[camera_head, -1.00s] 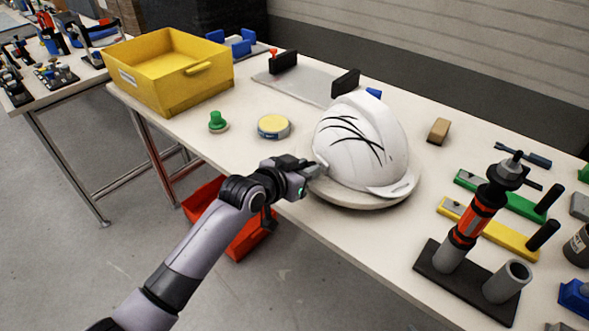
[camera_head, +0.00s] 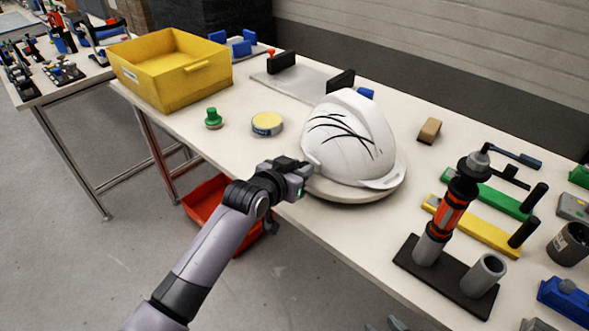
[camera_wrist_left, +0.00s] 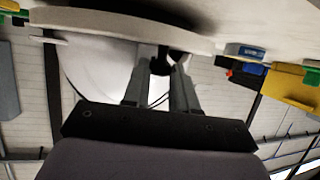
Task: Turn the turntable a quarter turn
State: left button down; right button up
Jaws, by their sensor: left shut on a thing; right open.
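The turntable (camera_head: 345,193) is a pale round disc near the table's front edge, under a white helmet shell (camera_head: 350,140) with dark curved lines. My left gripper (camera_head: 303,171) is at the disc's front left edge, beside the shell. In the left wrist view, the disc's rim (camera_wrist_left: 100,21) and the shell (camera_wrist_left: 95,72) appear upside down. There the left gripper (camera_wrist_left: 165,62) is shut on a dark part at the disc's edge, mostly hidden between the fingers. Tips that look like my right gripper (camera_head: 386,325) show at the bottom edge, open and away from the turntable.
A yellow bin (camera_head: 175,85), a green knob (camera_head: 213,118) and a yellow-topped round tin (camera_head: 267,123) stand left of the turntable. A black stand with an orange-black tool (camera_head: 452,210) and a grey cup (camera_head: 484,275) stands to the right. A red bin (camera_head: 210,205) is below the table.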

dwell(0.4)
pick_arm(q)
jog(key=c, duration=0.9)
grip_release()
jog(key=shift+s, duration=0.1)
jog(key=v, duration=0.7)
jog(key=shift+p, duration=0.45)
jog(key=shift+c, duration=0.2)
